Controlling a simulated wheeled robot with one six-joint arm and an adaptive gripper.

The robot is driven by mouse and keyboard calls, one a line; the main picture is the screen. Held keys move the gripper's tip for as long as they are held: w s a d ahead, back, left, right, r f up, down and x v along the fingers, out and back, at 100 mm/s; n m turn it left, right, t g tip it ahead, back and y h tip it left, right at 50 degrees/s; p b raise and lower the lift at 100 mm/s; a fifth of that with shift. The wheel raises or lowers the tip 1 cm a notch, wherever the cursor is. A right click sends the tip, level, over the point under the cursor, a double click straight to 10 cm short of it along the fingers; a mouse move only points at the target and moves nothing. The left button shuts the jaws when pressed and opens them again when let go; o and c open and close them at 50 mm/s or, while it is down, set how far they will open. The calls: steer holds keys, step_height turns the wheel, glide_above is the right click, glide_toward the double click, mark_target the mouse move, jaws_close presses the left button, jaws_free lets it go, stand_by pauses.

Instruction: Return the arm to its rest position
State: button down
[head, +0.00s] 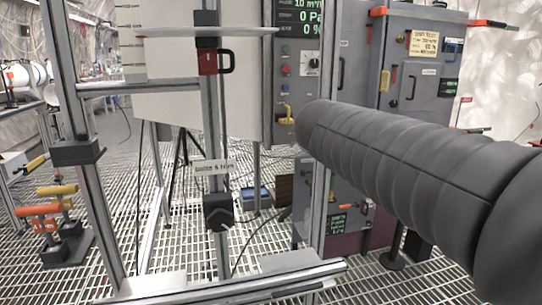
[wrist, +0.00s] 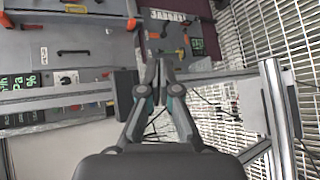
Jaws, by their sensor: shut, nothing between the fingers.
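My gripper (wrist: 157,85) shows in the wrist view with its two fingers together and nothing between them. It points toward the metal frame (wrist: 205,77) and the grey control cabinets (wrist: 60,50) behind it. In the head view my dark, ribbed arm reaches in from the right edge toward the middle. My gripper cannot be seen in the head view. Whether the fingertips touch the frame cannot be told.
Grey cabinets (head: 400,60) stand behind my arm. Orange and yellow handles (head: 45,210) are at the lower left. The floor is steel grating (head: 120,180).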

steer(key=s+a+f+m+g+y, duration=0.3)
steer(key=s+f+m+g+y, duration=0.2)
steer(key=s+f+m, duration=0.9)
steer(key=s+f+y, duration=0.2)
steer(key=s+f, duration=0.6)
steer(key=s, duration=0.4)
steer(key=shift+f+y+p, duration=0.35)
steer(key=shift+f+y, duration=0.05)
